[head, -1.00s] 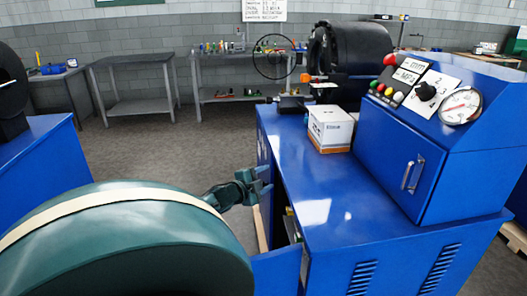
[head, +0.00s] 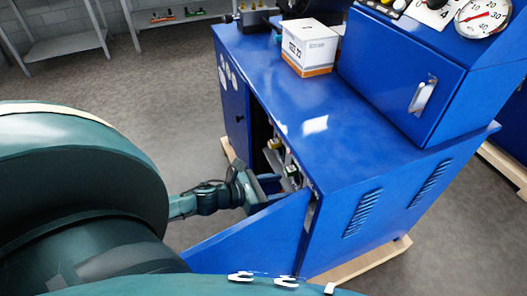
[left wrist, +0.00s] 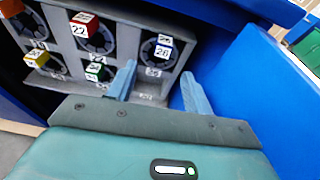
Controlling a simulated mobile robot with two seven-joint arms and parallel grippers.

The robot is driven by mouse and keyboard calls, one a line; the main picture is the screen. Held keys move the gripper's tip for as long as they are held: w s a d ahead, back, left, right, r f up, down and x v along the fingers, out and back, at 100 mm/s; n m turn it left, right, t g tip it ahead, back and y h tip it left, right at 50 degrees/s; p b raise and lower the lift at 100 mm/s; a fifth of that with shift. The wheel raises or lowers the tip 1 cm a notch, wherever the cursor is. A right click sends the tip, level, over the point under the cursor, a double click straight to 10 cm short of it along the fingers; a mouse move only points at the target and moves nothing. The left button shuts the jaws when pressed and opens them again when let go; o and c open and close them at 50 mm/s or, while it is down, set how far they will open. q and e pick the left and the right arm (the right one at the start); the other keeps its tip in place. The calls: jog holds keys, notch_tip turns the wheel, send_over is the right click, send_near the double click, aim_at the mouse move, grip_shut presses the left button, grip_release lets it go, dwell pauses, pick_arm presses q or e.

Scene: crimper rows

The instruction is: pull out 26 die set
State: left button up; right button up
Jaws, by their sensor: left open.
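The die set labelled 26 (left wrist: 161,51) sits in a grey rack (left wrist: 122,30) inside the blue cabinet. It is a dark round die with a blue-marked tag, at the right of the upper row in the left wrist view. My left gripper (left wrist: 158,70) is open, with its two pale blue fingers apart in front of and below this die and nothing seen between them. In the head view my left gripper (head: 262,187) is at the cabinet's opening, beside the open door (head: 255,236). My right gripper is not in view.
Other die sets stand in the rack, including one labelled 22 (left wrist: 90,33) and one with a green tag (left wrist: 97,72). The open door stands close to the right of my gripper in the wrist view. A white box (head: 310,45) is on the cabinet top (head: 275,85).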

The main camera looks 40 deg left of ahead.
aim_at(310, 185)
pick_arm(q)
jog(key=shift+m, duration=0.3)
jog(key=shift+d+b+x, duration=0.15)
jog(key=shift+b+x, duration=0.6)
jog(key=shift+x, duration=2)
jog(key=shift+d+b+x, duration=0.1)
jog(key=shift+b+x, duration=0.65)
jog(key=shift+x, duration=2)
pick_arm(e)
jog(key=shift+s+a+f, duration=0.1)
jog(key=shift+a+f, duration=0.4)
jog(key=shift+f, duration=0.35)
pick_arm(q)
jog(key=shift+s+r, duration=0.1)
jog(key=shift+r, duration=0.05)
grip_shut()
